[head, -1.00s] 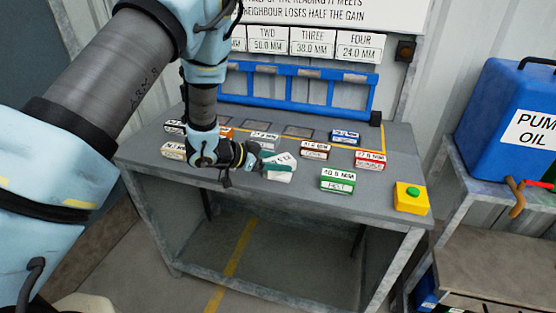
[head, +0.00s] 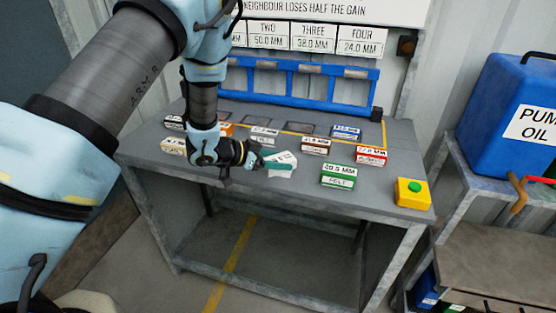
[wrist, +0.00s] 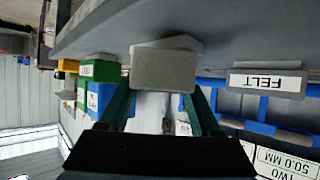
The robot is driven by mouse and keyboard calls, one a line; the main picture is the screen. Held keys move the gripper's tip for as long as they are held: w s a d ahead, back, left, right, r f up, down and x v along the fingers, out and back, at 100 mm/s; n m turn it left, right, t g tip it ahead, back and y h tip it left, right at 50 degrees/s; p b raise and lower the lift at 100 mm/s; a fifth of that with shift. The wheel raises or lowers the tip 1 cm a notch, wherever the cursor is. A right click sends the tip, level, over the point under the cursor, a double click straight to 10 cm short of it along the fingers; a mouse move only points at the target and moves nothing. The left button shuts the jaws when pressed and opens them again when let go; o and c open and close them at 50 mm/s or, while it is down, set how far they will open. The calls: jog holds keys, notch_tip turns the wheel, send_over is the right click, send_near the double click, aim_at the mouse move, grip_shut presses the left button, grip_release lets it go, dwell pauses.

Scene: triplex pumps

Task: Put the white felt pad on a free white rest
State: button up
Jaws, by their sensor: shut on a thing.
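My gripper (head: 266,165) is shut on the white felt pad (head: 283,159) at the front middle of the grey bench. In the wrist view my gripper (wrist: 163,92) has its two green fingers on either side of the pad (wrist: 162,68), whose pale blank face shows. The pad is tilted and close to the bench top; whether it touches the bench I cannot tell. A finger hides part of it in the head view. I cannot clearly make out which spot is a white rest.
A blue rack (head: 330,95) runs along the back. Dark squares (head: 299,129) look empty.

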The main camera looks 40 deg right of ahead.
jog(key=shift+f, duration=0.15)
jog(key=o, duration=1.5)
jog(key=shift+c, duration=0.2)
jog(key=shift+a, duration=0.1)
jog(key=b+v, duration=0.3)
jog(key=v, duration=0.7)
jog(key=shift+a+r, duration=0.2)
jog(key=shift+r, duration=0.1)
